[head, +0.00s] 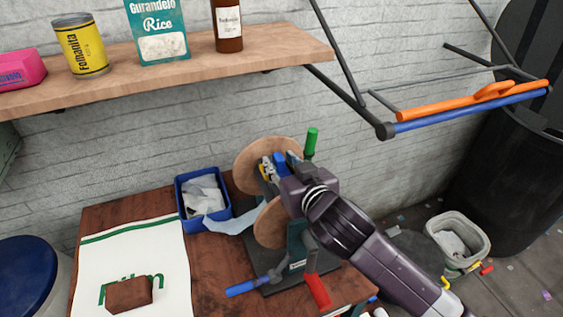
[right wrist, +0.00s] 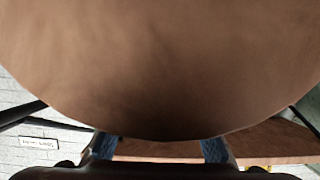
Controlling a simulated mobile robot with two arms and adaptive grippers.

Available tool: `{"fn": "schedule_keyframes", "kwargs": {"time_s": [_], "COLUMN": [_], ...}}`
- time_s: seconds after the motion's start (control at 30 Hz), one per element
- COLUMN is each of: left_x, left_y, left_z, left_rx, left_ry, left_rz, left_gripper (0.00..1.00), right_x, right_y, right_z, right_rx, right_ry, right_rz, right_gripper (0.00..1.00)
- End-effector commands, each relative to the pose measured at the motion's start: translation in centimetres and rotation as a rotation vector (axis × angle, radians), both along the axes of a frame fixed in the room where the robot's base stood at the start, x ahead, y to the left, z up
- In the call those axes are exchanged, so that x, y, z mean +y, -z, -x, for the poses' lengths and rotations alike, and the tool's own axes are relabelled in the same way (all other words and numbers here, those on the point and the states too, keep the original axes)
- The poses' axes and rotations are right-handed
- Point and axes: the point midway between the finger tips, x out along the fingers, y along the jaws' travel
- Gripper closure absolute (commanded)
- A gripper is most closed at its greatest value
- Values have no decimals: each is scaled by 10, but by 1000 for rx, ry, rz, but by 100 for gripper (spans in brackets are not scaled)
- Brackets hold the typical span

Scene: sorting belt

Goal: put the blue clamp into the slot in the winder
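The winder (head: 297,268) stands on the brown table with two round wooden discs, a green handle (head: 311,143), a red handle and a blue-ended bar. My right gripper (head: 286,167) reaches over its top, between the discs. A small bright blue piece (head: 279,164), likely the blue clamp, shows at the fingertips; I cannot tell whether it is gripped or sits in the slot. In the right wrist view a wooden disc (right wrist: 160,70) fills most of the picture and hides the fingertips; the two fingers stand apart below it. The slot is hidden. My left gripper is not in view.
A blue bin (head: 203,226) with white cloth stands left of the winder. A white mat (head: 133,250) with a brown block (head: 130,294) lies further left. A shelf (head: 180,72) with groceries hangs above. A metal frame (head: 385,131) with blue and orange bars juts out at upper right.

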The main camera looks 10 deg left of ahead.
Motion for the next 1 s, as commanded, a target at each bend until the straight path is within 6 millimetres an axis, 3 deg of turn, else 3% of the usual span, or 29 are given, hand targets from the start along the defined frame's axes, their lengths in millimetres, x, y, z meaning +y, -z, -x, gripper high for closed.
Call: {"fn": "schedule_keyframes", "kwargs": {"time_s": [0.27, 0.7, 1.0], "left_x": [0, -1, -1], "left_y": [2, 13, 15], "left_z": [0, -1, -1], "left_rx": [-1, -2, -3], "left_ry": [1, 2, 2], "left_rz": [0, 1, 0], "left_gripper": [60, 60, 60], "right_x": [-7, -49, -64], "right_y": [-6, -29, -38], "right_z": [11, 74, 94], "right_rx": [0, -1, 1], "right_ry": [-1, -2, 0], "right_rz": [-2, -2, -1], "right_gripper": [67, 67, 67]}}
